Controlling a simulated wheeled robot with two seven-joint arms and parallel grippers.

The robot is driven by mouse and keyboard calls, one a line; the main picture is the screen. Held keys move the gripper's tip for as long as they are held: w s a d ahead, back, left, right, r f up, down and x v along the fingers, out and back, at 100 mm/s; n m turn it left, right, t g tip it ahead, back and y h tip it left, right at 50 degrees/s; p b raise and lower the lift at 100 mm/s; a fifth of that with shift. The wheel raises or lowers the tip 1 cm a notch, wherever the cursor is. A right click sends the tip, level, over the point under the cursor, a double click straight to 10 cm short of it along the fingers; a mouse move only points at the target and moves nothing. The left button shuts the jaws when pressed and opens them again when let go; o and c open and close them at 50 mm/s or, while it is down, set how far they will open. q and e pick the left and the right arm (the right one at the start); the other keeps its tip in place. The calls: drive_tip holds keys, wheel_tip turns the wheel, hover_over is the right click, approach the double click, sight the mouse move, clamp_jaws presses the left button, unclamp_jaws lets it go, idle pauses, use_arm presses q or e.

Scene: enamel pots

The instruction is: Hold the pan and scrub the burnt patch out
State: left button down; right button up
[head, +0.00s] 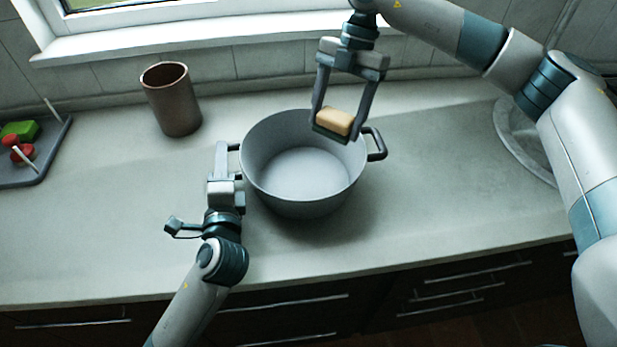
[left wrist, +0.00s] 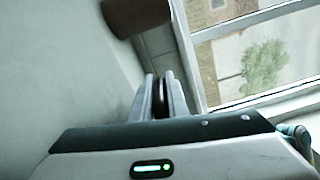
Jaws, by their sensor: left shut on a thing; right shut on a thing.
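A grey two-handled pan (head: 303,207) stands upright on the counter in the head view. Its inside floor looks plain pale grey; I cannot make out a burnt patch. My left gripper (head: 229,150) is shut on the pan's left handle. In the left wrist view, its fingers (left wrist: 161,88) close around a narrow dark piece. My right gripper (head: 333,130) is shut on a tan sponge (head: 336,121) with a dark green underside. It holds the sponge over the back right part of the pan, above the floor. The pan's right handle (head: 376,145) is free.
A brown cylindrical canister (head: 172,101) stands behind and left of the pan; it also shows in the left wrist view (left wrist: 133,14). A dark tray (head: 48,168) with green and red items lies far left. A round sink (head: 517,138) is at right. The front counter is clear.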

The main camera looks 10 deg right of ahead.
use_arm(q)
drive_tip(key=c, duration=1.6)
unclamp_jaws()
drive_tip(key=shift+c, duration=0.2)
drive_tip(key=shift+s, duration=0.1)
drive_tip(key=s, duration=1.1)
drive_tip(key=shift+s+d, duration=0.35)
drive_tip(key=shift+d, duration=0.05)
use_arm(e)
wheel_tip(320, 180, up, 7)
drive_tip(key=p, duration=0.7)
use_arm(q)
wheel_tip(320, 180, up, 6)
drive_tip(key=shift+f, duration=0.1)
use_arm(e)
drive_tip(key=shift+f, duration=0.1)
